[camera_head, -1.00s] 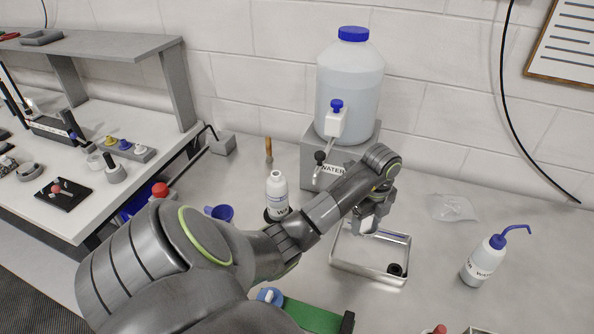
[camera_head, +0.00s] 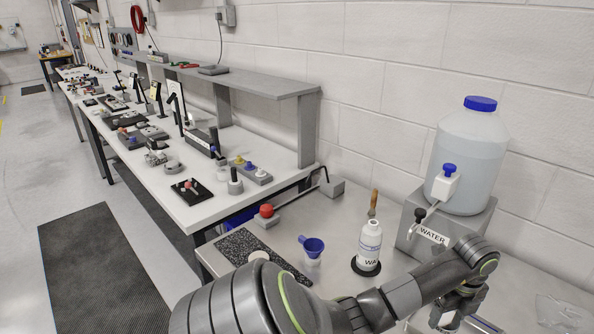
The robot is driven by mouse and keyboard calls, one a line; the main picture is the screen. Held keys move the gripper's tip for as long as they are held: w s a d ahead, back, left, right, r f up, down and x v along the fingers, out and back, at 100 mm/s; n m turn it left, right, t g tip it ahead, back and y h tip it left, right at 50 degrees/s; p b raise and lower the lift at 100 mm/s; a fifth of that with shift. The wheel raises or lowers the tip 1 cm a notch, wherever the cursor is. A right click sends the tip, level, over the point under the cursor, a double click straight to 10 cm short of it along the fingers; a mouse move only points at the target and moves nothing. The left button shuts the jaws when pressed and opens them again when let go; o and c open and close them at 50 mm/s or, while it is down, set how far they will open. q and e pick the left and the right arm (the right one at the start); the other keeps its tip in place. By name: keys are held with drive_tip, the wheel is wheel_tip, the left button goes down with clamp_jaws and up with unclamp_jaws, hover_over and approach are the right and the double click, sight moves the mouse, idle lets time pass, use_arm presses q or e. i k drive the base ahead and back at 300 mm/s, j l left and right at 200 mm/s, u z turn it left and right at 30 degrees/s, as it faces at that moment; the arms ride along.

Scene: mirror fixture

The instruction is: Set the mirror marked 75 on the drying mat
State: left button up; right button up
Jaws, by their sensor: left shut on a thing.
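My left gripper (camera_head: 449,319) is at the bottom edge, right of the middle, pointing down in front of the water station. It is shut on a small pale thing, mostly hidden by the fingers and cut by the frame; I cannot read any mark on it. A dark speckled mat (camera_head: 238,243), which looks like the drying mat, lies on the near bench, left of the gripper. A round pale disc (camera_head: 259,257) rests on it, partly hidden by my arm. My right gripper is not in view.
A blue funnel (camera_head: 312,246), a white bottle (camera_head: 369,243) on a black ring and a red-knobbed block (camera_head: 266,213) stand near the mat. The large water jug (camera_head: 468,155) stands on its grey stand (camera_head: 425,232) behind my arm. A cluttered white bench (camera_head: 209,203) extends left.

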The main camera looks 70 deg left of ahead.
sight(238, 243)
drive_tip(key=u, duration=0.6)
drive_tip(key=i+j+u, duration=0.1)
drive_tip(key=j+u, duration=0.2)
drive_tip(key=i+j+u, duration=0.15)
drive_tip(key=j+u, duration=0.15)
drive_tip(key=i+j+u, duration=0.15)
drive_tip(key=j+u, duration=0.2)
